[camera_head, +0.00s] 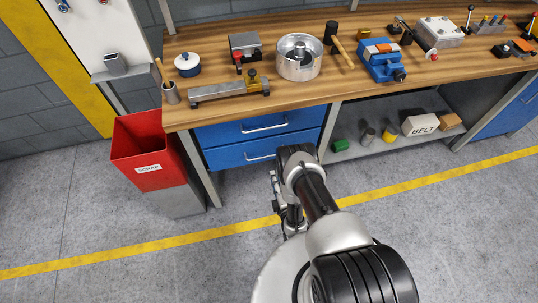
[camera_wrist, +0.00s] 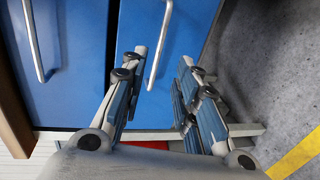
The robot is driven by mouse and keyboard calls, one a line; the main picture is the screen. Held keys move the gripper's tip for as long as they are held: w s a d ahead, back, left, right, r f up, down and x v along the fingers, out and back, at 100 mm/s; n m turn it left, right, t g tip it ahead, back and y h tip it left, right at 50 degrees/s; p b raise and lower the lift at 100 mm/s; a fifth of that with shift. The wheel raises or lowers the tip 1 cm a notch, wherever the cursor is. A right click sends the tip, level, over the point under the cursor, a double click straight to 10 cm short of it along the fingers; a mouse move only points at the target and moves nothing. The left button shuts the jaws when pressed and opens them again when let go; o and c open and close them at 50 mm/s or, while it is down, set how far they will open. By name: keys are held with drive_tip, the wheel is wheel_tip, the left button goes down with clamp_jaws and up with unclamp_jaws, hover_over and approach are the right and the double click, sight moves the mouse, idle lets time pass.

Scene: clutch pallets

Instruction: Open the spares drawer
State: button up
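Two blue drawers are stacked under the left part of the workbench, an upper drawer (camera_head: 225,134) and a lower drawer (camera_head: 225,158). Both look shut, and I see no label saying which is the spares drawer. In the wrist view, turned sideways, the upper drawer's bar handle (camera_wrist: 33,40) is at the left. The lower drawer's bar handle (camera_wrist: 160,45) is near the middle. My gripper (camera_wrist: 162,62) is open, its fingertips on either side of the lower handle's line. I cannot tell how far the handle reaches between them. My arm hides the lower drawer's right end in the head view.
A red scrap bin (camera_head: 137,143) stands left of the drawers. The workbench top (camera_head: 350,88) carries tools, a vise and a chuck-like part. An open shelf (camera_head: 375,151) with a BELT box (camera_head: 421,124) is to the right. The floor in front is clear.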

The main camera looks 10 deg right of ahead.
drive_tip(key=b+x, duration=0.4)
drive_tip(key=x, duration=0.9)
drive_tip(key=shift+w, duration=0.3)
drive_tip(key=shift+c, duration=0.3)
clamp_jaws()
